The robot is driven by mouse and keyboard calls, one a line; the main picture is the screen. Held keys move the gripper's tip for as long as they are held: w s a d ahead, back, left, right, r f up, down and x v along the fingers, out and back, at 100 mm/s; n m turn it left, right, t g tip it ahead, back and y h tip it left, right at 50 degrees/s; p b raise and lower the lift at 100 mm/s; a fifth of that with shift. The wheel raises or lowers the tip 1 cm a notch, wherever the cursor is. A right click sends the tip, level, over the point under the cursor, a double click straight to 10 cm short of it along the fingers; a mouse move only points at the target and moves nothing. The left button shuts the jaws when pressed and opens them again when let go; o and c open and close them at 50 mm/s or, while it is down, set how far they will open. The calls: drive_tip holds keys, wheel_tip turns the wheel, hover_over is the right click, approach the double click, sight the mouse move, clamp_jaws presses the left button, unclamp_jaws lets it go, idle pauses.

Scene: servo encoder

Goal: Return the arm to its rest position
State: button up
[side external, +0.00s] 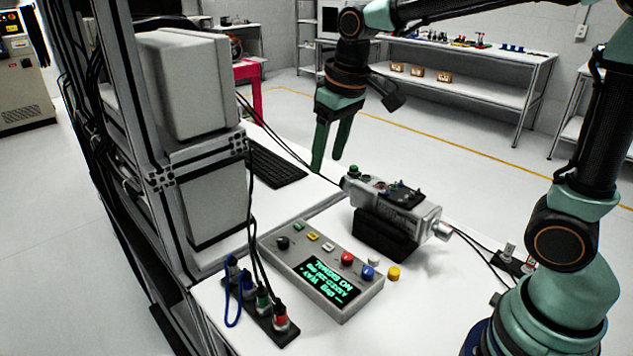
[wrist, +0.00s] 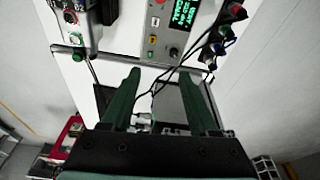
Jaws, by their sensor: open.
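My gripper (side external: 331,160) hangs in the air above the back of the white table (side external: 215,300), with its green fingers pointing down. The fingers are apart and nothing is between them. They also show in the wrist view (wrist: 162,105), spread and empty. The servo encoder unit (side external: 393,195), a grey box with knobs on top, sits on a black cradle (side external: 384,235) to the right of and below my gripper. My gripper is apart from it. Part of the unit also shows at the top left of the wrist view (wrist: 78,28).
A control box (side external: 322,268) with coloured buttons and a green-lettered screen lies in front. Cable plugs (side external: 262,305) stand at its left, and cables run up to a rack (side external: 200,190). A keyboard (side external: 277,170) lies behind. A shelf (side external: 450,65) stands across the room.

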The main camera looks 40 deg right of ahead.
drive_tip(key=s+d+m+t, duration=0.1)
drive_tip(key=s+d+t, duration=0.2)
drive_tip(key=s, duration=0.7)
drive_tip(key=shift+d+r, duration=0.2)
drive_tip(key=shift+d, duration=0.25)
drive_tip(key=o, duration=0.4)
drive_tip(key=shift+s, duration=0.2)
drive_tip(key=shift+o, duration=1.1)
drive_tip(key=shift+w+a, duration=0.1)
drive_tip(key=shift+a, duration=0.15)
drive_tip(key=g, duration=0.6)
hover_over(280, 307)
wheel_tip(280, 307, down, 14)
drive_tip(key=shift+r, duration=0.25)
